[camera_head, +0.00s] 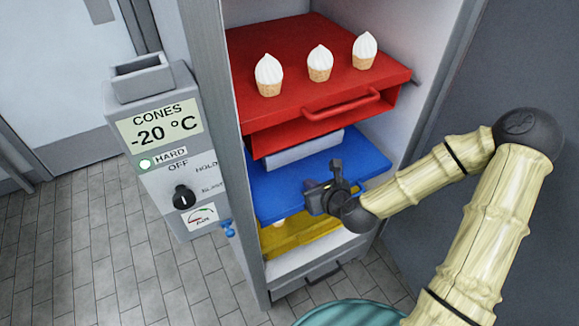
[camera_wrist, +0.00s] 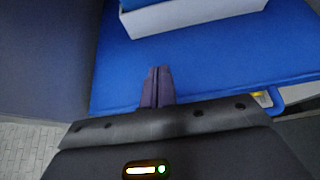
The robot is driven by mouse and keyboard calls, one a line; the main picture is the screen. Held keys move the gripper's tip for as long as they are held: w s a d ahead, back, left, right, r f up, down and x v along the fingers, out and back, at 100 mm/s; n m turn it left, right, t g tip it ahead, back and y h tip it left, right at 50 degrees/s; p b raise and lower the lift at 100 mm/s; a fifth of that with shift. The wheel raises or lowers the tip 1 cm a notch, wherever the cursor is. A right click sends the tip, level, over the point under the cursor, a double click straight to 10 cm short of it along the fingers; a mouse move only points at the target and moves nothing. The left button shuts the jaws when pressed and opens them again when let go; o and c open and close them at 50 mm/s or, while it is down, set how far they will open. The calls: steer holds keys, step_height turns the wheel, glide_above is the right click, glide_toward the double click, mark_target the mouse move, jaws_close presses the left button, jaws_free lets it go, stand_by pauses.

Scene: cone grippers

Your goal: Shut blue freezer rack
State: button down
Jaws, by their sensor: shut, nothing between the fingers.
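The blue freezer rack (camera_head: 285,190) is a flat shelf in the freezer cabinet, below the red rack and above the yellow one. It sticks out a little at the front. A pale box (camera_head: 303,149) sits on it towards the back; it also shows in the wrist view (camera_wrist: 195,14). My gripper (camera_head: 337,170) is at the front right of the blue rack. In the wrist view my gripper (camera_wrist: 157,85) is shut and empty, its fingertips over the blue surface (camera_wrist: 240,60) near the front edge. I cannot tell if they touch it. A yellowish-edged blue handle (camera_wrist: 268,98) shows partly at right.
The red rack (camera_head: 300,80) above sticks out, with three cones on top and a red handle (camera_head: 342,105). The yellow rack (camera_head: 300,236) is below. A grey control box (camera_head: 155,140) stands left of the cabinet. Tiled floor is free at left.

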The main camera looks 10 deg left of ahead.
glide_toward(285, 163)
steer(key=f, duration=0.1)
steer(key=w+f, duration=0.1)
steer(key=a+f, duration=0.1)
steer(key=shift+w+f, duration=0.1)
steer(key=shift+w, duration=0.05)
steer(key=shift+w+a, duration=0.7)
steer(key=shift+w, duration=0.35)
steer(key=shift+w+a, duration=0.35)
steer(key=shift+w, duration=0.25)
